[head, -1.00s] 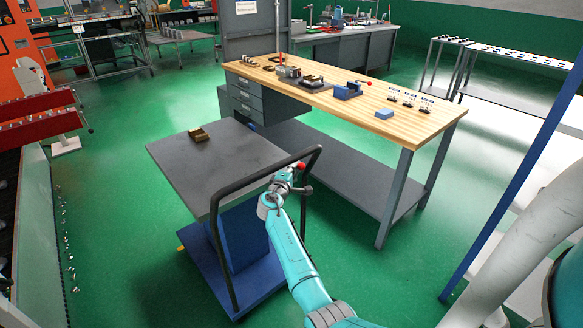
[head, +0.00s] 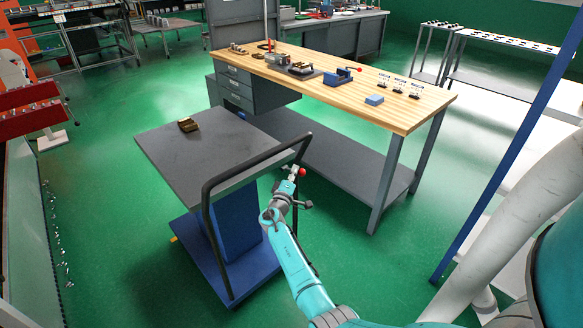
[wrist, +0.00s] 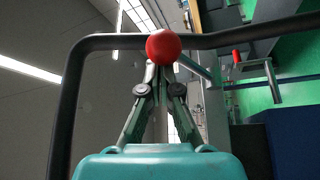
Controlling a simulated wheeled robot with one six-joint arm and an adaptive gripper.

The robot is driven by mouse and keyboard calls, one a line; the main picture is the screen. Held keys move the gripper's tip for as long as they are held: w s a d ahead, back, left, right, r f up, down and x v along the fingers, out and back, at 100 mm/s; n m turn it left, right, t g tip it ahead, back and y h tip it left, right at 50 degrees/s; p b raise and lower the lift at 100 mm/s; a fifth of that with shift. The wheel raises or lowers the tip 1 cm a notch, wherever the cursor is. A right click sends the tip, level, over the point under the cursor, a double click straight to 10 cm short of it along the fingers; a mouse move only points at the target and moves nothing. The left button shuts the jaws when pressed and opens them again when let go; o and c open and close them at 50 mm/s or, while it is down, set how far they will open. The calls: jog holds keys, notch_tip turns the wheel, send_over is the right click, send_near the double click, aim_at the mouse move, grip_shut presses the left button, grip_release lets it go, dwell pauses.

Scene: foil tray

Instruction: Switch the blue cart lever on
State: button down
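The blue cart (head: 237,281) has a grey top, a blue base and a black push handle (head: 206,215). The lever's red ball knob (head: 302,171) shows beside the handle. In the wrist view the knob (wrist: 163,47) overlaps the handle bar (wrist: 105,42) and covers the ends of my fingers. My gripper (head: 292,180) is at the lever just below the knob. In the wrist view its fingers (wrist: 158,75) converge close together there, and it looks shut on the lever. The knob hides the exact contact, and the lever's pivot is not clear.
Green floor is open left of the cart. A blue post (head: 505,165) stands at right.

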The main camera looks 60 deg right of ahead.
jog(key=shift+s+a+f, duration=0.1)
jog(key=shift+s+f, duration=0.1)
jog(key=shift+f, duration=0.3)
jog(key=shift+s+f, duration=0.2)
jog(key=shift+f, duration=0.3)
jog(key=shift+s+f, duration=0.1)
jog(key=shift+f, duration=0.1)
jog(key=shift+r, duration=0.1)
jog(key=w+r, duration=0.3)
jog(key=w+f+v, duration=0.1)
jog(key=v, duration=0.8)
jog(key=shift+a+f, duration=0.4)
